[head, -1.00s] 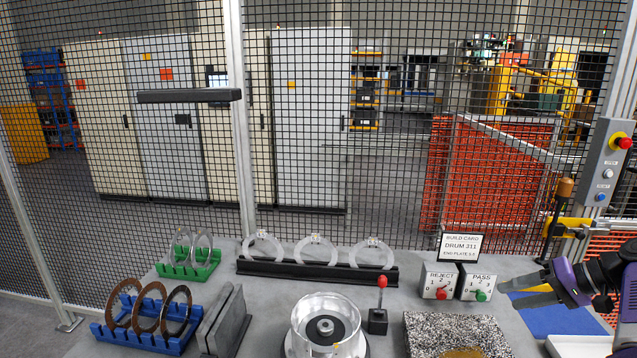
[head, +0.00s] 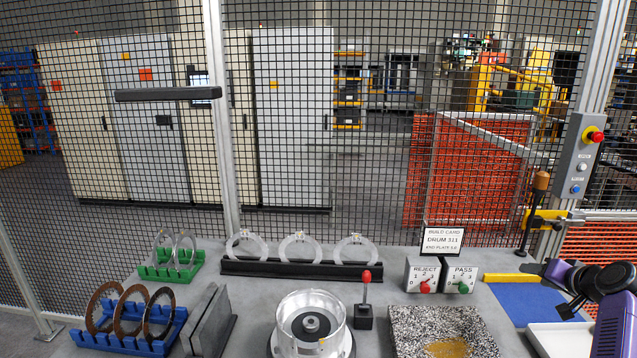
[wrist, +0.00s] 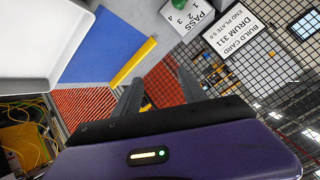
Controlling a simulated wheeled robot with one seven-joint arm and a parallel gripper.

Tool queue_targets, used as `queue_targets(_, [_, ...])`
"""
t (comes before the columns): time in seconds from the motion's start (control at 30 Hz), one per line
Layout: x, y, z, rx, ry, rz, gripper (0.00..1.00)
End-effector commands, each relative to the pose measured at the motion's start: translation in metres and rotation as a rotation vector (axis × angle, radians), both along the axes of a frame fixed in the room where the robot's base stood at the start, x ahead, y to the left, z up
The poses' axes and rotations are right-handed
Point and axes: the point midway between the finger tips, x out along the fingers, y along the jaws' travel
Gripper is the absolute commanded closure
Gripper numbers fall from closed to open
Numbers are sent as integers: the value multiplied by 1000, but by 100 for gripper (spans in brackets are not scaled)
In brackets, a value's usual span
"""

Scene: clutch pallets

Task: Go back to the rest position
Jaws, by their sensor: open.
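My gripper (head: 548,290) is at the right edge of the head view, on my purple and dark wrist, in front of the blue mat (head: 540,302). Its two fingers are spread with nothing between them. In the wrist view the open fingers of my gripper (wrist: 156,80) point toward the mesh fence and an orange-red panel. The blue mat (wrist: 95,48) and its yellow strip (wrist: 133,62) lie beyond them, apart from the fingers.
A silver drum (head: 312,346) stands at the front centre. A blue rack (head: 140,344), green rack (head: 171,272) and black rack (head: 290,268) hold rings. REJECT (head: 423,274) and PASS (head: 460,275) boxes stand near the fence. A white tray (head: 560,340) lies near my arm.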

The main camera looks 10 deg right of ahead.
Motion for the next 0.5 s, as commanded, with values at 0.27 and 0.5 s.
queue_targets(0.27, [-53,27,-66,-274,-62,-132,51])
queue_targets(0.5, [-104,93,-98,-473,-136,-131,51])
